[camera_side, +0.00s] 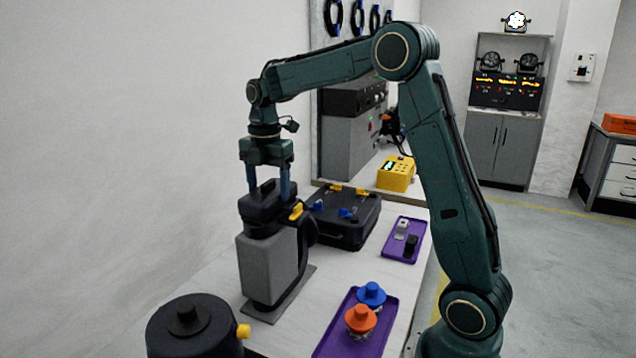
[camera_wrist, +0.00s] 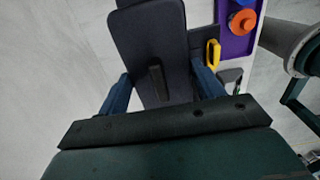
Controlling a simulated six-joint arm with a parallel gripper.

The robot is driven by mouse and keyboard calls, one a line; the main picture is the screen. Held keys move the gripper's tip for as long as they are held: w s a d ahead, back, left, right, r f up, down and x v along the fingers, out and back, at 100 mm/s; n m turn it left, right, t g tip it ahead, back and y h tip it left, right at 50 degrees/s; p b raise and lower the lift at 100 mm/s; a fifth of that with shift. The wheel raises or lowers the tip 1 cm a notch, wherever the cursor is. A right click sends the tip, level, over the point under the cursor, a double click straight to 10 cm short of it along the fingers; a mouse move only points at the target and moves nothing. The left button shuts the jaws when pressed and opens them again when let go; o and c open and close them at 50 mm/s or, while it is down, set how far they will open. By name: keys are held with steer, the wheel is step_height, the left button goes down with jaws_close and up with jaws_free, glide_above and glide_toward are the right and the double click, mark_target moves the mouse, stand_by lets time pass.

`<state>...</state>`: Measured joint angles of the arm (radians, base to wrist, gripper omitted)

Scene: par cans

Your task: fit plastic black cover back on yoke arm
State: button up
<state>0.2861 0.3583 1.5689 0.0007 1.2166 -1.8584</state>
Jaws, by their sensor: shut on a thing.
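The black cover (camera_side: 262,205) is a dark piece with a raised ridge, at the top of the upright grey and black yoke arm (camera_side: 270,262). My gripper (camera_side: 268,190) points straight down with its two blue fingers on either side of the cover, shut on it. In the wrist view the cover (camera_wrist: 150,40) is a long dark slab with its ridge between my gripper's fingers (camera_wrist: 162,90). The cover sits on or just above the yoke arm; I cannot tell whether it is fully seated. A yellow latch (camera_side: 296,211) shows at the right of the cover.
A purple tray (camera_side: 330,345) with blue and orange knobs lies in front right. Another purple tray (camera_side: 416,228) with small blocks lies farther back. A black case (camera_side: 345,228) stands behind the yoke arm. A black drum (camera_side: 192,330) stands at the front left. The wall is on the left.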

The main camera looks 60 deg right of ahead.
steer(key=shift+f, duration=0.7)
steer(key=o, duration=1.1)
steer(key=shift+c, duration=0.2)
steer(key=shift+r, duration=0.15)
step_height(320, 180, up, 14)
steer(key=shift+f, duration=0.25)
steer(key=shift+a, duration=0.1)
